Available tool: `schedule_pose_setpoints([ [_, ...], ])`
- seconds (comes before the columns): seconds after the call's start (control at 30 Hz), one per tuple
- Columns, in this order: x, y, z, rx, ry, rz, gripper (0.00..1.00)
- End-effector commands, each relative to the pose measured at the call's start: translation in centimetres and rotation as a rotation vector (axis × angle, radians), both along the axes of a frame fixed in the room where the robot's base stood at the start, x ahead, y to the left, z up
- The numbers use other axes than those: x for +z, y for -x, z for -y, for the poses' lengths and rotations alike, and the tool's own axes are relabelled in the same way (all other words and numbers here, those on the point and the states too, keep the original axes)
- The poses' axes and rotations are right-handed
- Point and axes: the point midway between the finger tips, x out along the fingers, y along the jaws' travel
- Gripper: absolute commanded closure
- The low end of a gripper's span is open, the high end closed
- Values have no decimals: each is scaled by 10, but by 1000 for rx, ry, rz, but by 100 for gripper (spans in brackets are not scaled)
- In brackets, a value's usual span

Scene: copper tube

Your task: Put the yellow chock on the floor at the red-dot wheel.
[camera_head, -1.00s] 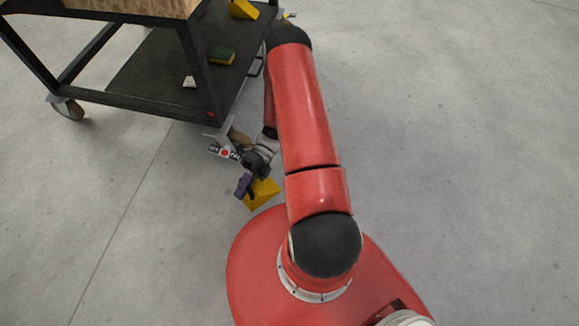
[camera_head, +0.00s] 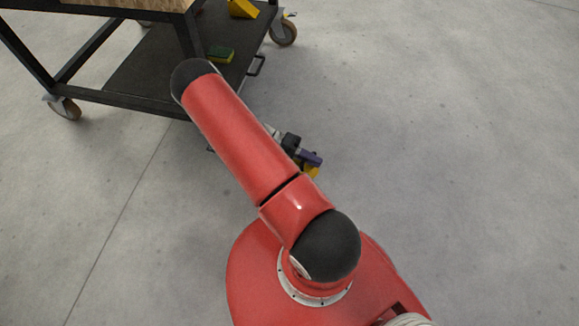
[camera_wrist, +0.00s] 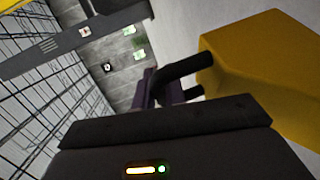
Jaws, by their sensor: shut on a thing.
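The yellow chock (camera_head: 312,171) shows just below my gripper (camera_head: 310,157) in the head view, to the right of my red arm and partly hidden. In the wrist view the chock (camera_wrist: 262,65) fills the right side, tilted in the picture. Its black handle (camera_wrist: 183,66) runs between my purple fingers (camera_wrist: 165,90), which are shut on it. I cannot tell its height above the floor. The cart's near right corner and the red-dot wheel are hidden behind my arm in the head view.
The dark cart (camera_head: 120,98) stands at upper left, with near left wheel (camera_head: 66,107) and far right wheel (camera_head: 284,33) visible. Its lower shelf bears a green-yellow sponge (camera_head: 220,54) and another yellow chock (camera_head: 242,8). The floor (camera_head: 450,150) to the right is clear.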

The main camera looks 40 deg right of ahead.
Motion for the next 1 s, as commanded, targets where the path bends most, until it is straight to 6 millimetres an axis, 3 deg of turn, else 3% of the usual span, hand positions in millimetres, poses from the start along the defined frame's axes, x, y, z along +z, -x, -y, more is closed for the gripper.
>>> schedule_pose_setpoints([
  [0.1, 17, -23, 22, 171, 3, 2, 100],
  [0.3, 45, -65, 47, 411, 2, 3, 100],
  [0.6, 67, -98, 58, 574, 0, 1, 100],
  [0.77, 43, -100, 59, 584, 0, -3, 100],
  [1.0, -20, -100, 59, 581, 0, 0, 100],
])
